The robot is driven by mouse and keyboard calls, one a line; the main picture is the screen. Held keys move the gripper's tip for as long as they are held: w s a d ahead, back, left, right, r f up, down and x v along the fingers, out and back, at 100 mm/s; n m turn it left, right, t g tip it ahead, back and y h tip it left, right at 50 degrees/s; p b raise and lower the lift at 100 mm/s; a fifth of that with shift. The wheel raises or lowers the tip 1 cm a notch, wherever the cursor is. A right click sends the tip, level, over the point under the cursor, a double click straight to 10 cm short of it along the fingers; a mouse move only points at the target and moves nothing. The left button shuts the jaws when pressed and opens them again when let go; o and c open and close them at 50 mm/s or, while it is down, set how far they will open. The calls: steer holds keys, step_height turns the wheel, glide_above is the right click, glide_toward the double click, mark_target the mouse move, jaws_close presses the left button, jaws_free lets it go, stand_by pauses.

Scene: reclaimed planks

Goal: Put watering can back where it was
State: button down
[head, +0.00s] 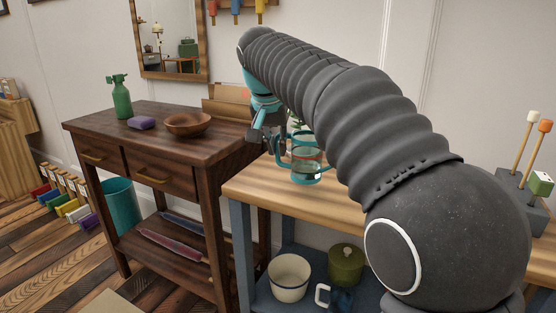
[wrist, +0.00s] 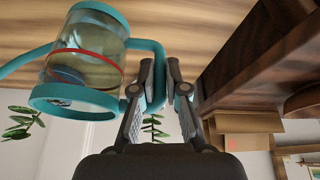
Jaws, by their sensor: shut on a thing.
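The watering can (head: 308,160) is a clear vessel with teal rims, a teal handle and a red line around it. It is at the left part of the light wooden tabletop (head: 258,191), partly behind my arm in the head view. In the wrist view the watering can (wrist: 85,55) fills the upper left. My gripper (head: 270,132) is shut on its handle, which shows between the fingers (wrist: 160,72) in the wrist view. The can looks roughly upright. I cannot tell whether its base touches the tabletop.
A leafy plant (wrist: 22,122) is close behind the can. A block with colored-tipped sticks (head: 519,201) stands far right.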

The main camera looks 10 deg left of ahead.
mark_target(277, 159)
steer(key=shift+f+b, duration=0.3)
steer(key=shift+f, duration=1.3)
steer(key=shift+f, duration=0.15)
steer(key=c, duration=1.2)
jaws_free()
